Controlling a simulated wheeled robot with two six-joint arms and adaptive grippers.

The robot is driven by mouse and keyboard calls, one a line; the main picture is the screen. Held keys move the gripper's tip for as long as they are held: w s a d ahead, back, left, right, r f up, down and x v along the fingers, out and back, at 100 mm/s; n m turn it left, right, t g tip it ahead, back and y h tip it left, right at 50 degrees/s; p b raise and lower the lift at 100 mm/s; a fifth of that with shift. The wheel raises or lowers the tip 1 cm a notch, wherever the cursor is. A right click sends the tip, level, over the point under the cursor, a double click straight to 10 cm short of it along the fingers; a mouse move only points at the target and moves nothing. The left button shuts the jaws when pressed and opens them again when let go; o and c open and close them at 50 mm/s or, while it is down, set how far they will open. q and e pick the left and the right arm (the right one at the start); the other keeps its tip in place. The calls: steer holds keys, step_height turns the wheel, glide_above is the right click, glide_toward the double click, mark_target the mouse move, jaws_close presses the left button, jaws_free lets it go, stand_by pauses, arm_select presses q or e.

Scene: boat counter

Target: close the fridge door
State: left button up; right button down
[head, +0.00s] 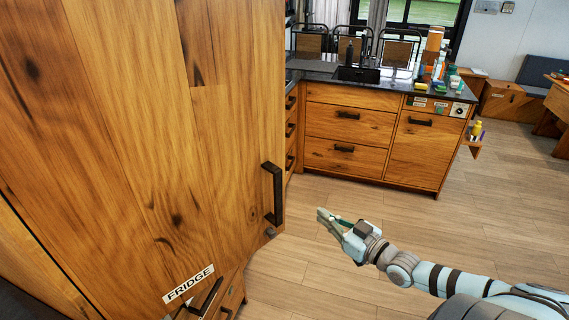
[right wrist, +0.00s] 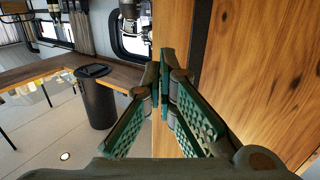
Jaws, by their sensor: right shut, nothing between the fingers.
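The fridge door (head: 150,130) is a large wooden panel filling the left of the head view. It has a black vertical handle (head: 273,193) near its right edge and a white FRIDGE label (head: 188,284) near its bottom. I cannot tell from these views how far it stands open. My right gripper (head: 324,217) is shut and empty, to the right of the handle and apart from it in the head view. In the right wrist view its green fingers (right wrist: 165,85) meet in front of a wooden panel (right wrist: 255,75). My left gripper is out of view.
Drawers with black handles (head: 208,297) show below the door. A wooden counter with a sink (head: 357,74) and several bottles stands at the back. The wooden floor (head: 320,270) around my right gripper is clear. A black bin (right wrist: 97,100) shows in the right wrist view.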

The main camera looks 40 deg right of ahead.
arm_select(q)
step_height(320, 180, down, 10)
steer(key=b, duration=1)
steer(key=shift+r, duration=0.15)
arm_select(e)
steer(key=w+a+r, duration=0.1)
steer(key=w, duration=0.6)
steer(key=w+a+r, duration=0.1)
steer(key=w, duration=0.6)
steer(key=shift+a+r+y, duration=0.3)
steer(key=shift+a+r, duration=0.05)
steer(key=shift+a, duration=0.05)
steer(key=shift+w, duration=0.1)
steer(key=shift+w, duration=0.1)
